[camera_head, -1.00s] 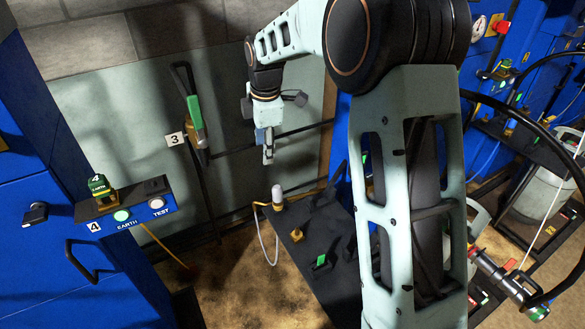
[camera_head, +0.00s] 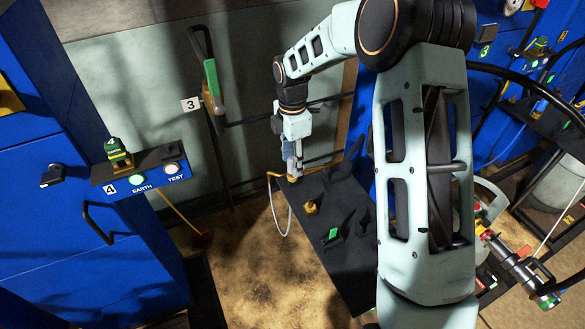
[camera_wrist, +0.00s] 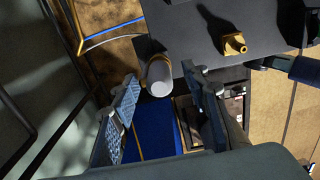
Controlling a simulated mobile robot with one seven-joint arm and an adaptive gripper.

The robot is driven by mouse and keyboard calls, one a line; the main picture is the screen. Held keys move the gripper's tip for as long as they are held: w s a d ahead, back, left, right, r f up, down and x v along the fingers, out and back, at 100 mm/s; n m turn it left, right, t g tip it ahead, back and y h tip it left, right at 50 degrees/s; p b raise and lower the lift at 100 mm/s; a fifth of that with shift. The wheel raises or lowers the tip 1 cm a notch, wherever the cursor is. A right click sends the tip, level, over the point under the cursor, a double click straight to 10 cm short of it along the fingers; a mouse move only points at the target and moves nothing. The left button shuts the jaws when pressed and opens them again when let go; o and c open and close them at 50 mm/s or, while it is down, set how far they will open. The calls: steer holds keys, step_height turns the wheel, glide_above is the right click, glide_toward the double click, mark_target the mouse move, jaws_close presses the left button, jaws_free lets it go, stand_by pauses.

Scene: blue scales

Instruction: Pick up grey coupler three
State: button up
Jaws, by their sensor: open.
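The grey coupler (camera_wrist: 160,78), a pale rounded cylinder with a brass part behind it, stands at the corner of a black bench (camera_head: 335,262). I cannot read a number on it. My gripper (camera_head: 293,175) points down at that corner and hides most of the coupler in the head view. In the wrist view its two blue-padded fingers are apart, one on each side of the coupler's outline. The coupler shows between the fingertips. I cannot tell whether the fingertips are level with it or still above it. No contact shows.
A brass fitting (camera_head: 311,207) and a green-marked black block (camera_head: 333,235) stand on the bench. A thin pale hose (camera_head: 277,218) loops off its corner. A green-handled lever (camera_head: 211,80) by plate 3 is on the wall behind. A blue cabinet (camera_head: 65,240) stands left.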

step_height(320, 180, down, 3)
steer(key=shift+r, duration=0.15)
steer(key=shift+c, duration=0.3)
jaws_close()
steer(key=shift+r, duration=0.1)
